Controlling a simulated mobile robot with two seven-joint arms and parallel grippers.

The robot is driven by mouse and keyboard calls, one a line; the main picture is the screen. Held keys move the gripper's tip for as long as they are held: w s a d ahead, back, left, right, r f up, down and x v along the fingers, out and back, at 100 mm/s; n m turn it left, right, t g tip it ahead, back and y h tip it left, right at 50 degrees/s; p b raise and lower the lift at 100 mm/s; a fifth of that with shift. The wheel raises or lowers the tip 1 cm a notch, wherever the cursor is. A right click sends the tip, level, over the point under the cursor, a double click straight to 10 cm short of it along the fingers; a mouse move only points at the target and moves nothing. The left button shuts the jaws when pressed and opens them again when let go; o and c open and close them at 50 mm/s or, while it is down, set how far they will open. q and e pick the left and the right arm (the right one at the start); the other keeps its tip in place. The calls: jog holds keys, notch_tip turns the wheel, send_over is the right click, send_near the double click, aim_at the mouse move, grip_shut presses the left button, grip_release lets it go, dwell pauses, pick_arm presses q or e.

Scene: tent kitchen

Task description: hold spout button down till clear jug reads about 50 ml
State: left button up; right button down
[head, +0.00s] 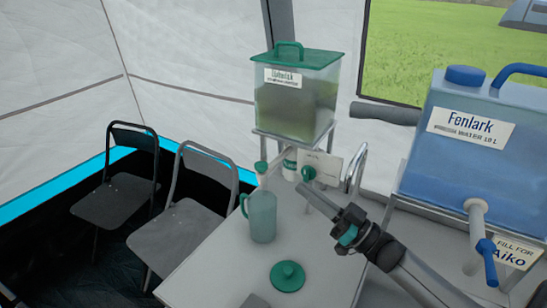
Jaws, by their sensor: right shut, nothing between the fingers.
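A clear dispenser with a green lid (298,100) stands on a metal frame at the back of the table. Its pale spout (271,170) slants down to the left, above the jug. A round green button (308,173) shows beside a white card. The greenish clear jug (262,218) with a green handle stands upright below the spout; its level and scale are too small to read. My right gripper (306,192) is shut and empty, its tips just below the button; I cannot tell whether they touch it. My left gripper is out of view.
A green lid (287,276) lies on the table (215,258) in front of the jug. A blue Fenlark container (465,165) with a tap stands at the right, near a "FILL FOR Aiko" sign (515,252). Two folding chairs (185,235) are at the left.

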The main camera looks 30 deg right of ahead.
aim_at(261, 166)
jog(key=x, duration=1)
dwell(0.5)
